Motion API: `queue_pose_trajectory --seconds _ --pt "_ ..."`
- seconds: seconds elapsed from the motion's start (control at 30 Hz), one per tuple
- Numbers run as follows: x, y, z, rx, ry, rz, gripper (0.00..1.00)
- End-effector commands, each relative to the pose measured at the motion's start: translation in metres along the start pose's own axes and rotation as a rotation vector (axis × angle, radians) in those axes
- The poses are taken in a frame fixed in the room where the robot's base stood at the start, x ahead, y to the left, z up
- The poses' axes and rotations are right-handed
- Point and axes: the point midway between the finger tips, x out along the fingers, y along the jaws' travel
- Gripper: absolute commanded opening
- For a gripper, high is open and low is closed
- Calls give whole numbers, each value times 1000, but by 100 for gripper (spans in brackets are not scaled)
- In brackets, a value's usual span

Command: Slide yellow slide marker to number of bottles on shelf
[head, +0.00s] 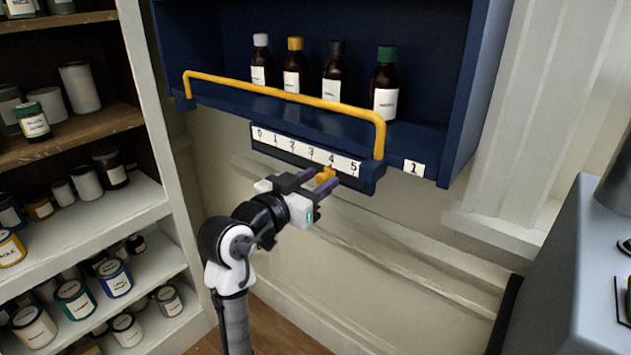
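The yellow slide marker (325,174) sits on the dark track below the number strip (305,153), which reads 0 to 5. The marker is just under the figure 4. My gripper (324,177) reaches up from the lower left, with one fingertip on each side of the marker. I cannot tell whether the fingers press on it. On the blue shelf (425,138) above stand several brown bottles: white-capped (261,62), yellow-capped (294,67), dark-capped (334,74) and green-capped (384,84). The gripper partly hides the track's lower edge.
A yellow rail (275,93) runs along the shelf front above the strip. A label reading 1 (413,167) is to the right. A white shelf unit with jars (95,210) stands left. A grey surface (580,275) is at lower right. The wall below the track is clear.

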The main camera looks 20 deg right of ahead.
Motion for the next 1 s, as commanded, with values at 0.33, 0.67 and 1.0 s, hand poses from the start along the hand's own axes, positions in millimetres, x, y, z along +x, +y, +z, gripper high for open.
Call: queue_pose_trajectory --seconds 0.33,0.67,1.0 --pt "-2 0 0 0 0 0 44" --pt "-59 -1 3 3 2 -6 44" --pt "-125 -1 1 1 1 -3 44"
